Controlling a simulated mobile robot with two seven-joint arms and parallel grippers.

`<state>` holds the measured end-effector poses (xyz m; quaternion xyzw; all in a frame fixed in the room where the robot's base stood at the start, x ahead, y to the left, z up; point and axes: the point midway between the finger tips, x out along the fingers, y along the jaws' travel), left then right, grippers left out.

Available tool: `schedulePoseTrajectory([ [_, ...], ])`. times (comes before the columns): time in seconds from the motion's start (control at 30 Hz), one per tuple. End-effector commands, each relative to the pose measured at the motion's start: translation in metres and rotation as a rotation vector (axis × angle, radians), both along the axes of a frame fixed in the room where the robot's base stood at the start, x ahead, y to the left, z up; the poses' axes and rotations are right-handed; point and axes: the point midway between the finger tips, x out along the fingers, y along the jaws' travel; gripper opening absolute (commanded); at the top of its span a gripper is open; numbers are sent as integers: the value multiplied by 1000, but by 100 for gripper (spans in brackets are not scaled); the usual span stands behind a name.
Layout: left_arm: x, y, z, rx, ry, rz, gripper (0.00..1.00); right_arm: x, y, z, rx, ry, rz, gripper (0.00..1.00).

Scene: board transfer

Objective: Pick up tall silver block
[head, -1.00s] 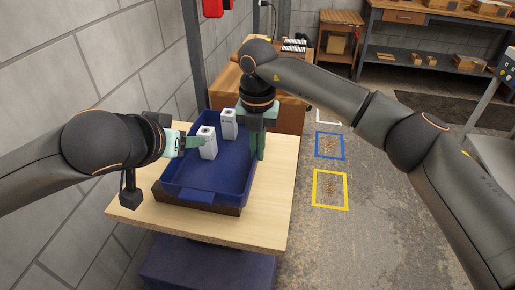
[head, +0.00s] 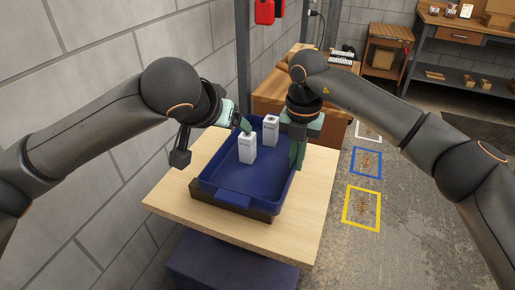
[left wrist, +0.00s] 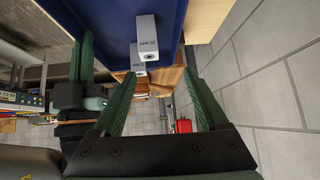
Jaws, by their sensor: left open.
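Two upright silver-white blocks stand in the blue tray: a nearer one (head: 247,149) and a farther one (head: 270,130). Which is the tall one is hard to tell. My left gripper (head: 244,124) is open at the top of the nearer block, its fingers partly hidden. In the left wrist view its open fingers (left wrist: 158,74) have nothing between their tips; one block (left wrist: 147,32) and another (left wrist: 138,60) show beyond them. My right gripper (head: 298,155) points down at the tray's right side, apart from the blocks; its finger gap is not visible.
The blue tray (head: 232,183) sits on a dark base on a light wooden table (head: 295,225). A grey block wall is close on the left. A brown box stands behind the tray. Yellow (head: 362,225) and blue floor squares lie to the right.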

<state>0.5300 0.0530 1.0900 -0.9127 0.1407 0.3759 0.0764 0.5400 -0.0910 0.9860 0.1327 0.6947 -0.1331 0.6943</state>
Motion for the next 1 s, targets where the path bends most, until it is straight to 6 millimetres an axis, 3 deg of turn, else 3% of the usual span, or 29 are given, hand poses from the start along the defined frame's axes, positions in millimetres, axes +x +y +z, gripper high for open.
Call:
schedulePoseTrajectory([
  [0.17, 14, -9, 14, 48, 147, 13, 76, 1, 0, 1, 2, -3, 0, 0],
  [0.53, 8, -24, 22, 98, 372, -47, 76, 1, 0, 1, 2, -3, 0, 0],
  [1.0, 30, -33, -37, 100, 382, -51, 76, 1, 1, 1, 2, -3, 0, 0],
])
